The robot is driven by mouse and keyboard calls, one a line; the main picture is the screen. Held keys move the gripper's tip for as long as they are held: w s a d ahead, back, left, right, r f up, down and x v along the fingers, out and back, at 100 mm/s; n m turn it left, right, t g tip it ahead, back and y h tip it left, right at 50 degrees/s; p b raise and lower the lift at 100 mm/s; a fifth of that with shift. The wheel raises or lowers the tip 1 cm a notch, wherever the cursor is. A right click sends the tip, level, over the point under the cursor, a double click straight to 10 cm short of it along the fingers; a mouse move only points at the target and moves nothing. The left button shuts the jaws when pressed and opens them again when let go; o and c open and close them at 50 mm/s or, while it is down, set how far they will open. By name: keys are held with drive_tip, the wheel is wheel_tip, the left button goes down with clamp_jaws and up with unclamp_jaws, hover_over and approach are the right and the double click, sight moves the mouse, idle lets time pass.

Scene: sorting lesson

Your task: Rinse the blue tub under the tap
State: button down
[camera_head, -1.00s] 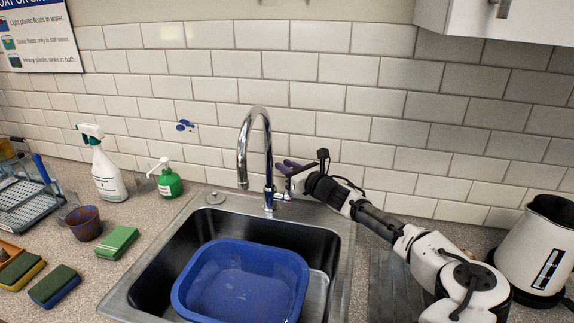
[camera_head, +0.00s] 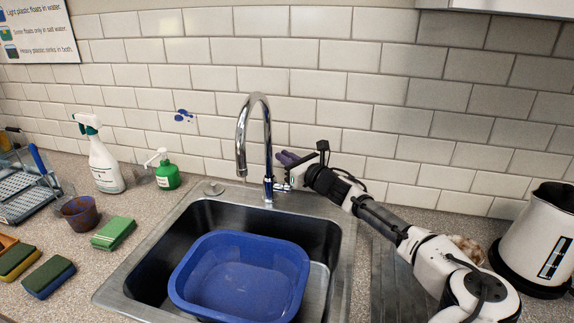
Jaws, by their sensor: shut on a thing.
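The blue tub (camera_head: 181,289) sits upright in the steel sink, below and slightly forward of the tap's spout. It looks empty, with faint darker marks on its floor. The chrome tap (camera_head: 267,135) stands at the sink's back edge with its spout curving down to the left. No water stream shows under it. My gripper (camera_head: 287,168) is at the right side of the tap's base, shut on the tap's lever (camera_head: 281,187). My fingers partly hide the lever, so its exact position is hard to tell.
Left of the sink stand a spray bottle (camera_head: 105,165), a green soap pump (camera_head: 167,174), a brown cup (camera_head: 80,215) and several sponges (camera_head: 114,233). A dish rack (camera_head: 25,195) is at far left. A white kettle (camera_head: 541,245) stands at right, beside my arm.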

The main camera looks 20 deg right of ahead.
drive_tip(key=shift+s+a+n+b, duration=0.2)
drive_tip(key=shift+n+b, duration=0.1)
drive_tip(key=shift+b, duration=0.15)
drive_tip(key=c, duration=1.8)
unclamp_jaws()
drive_tip(key=shift+s+d, duration=0.1)
drive_tip(key=shift+s+d+f, duration=0.15)
drive_tip(key=shift+s+d, duration=0.05)
drive_tip(key=shift+s, duration=0.15)
drive_tip(key=b+v, duration=0.4)
drive_tip(key=v, duration=0.7)
drive_tip(key=shift+b, duration=0.3)
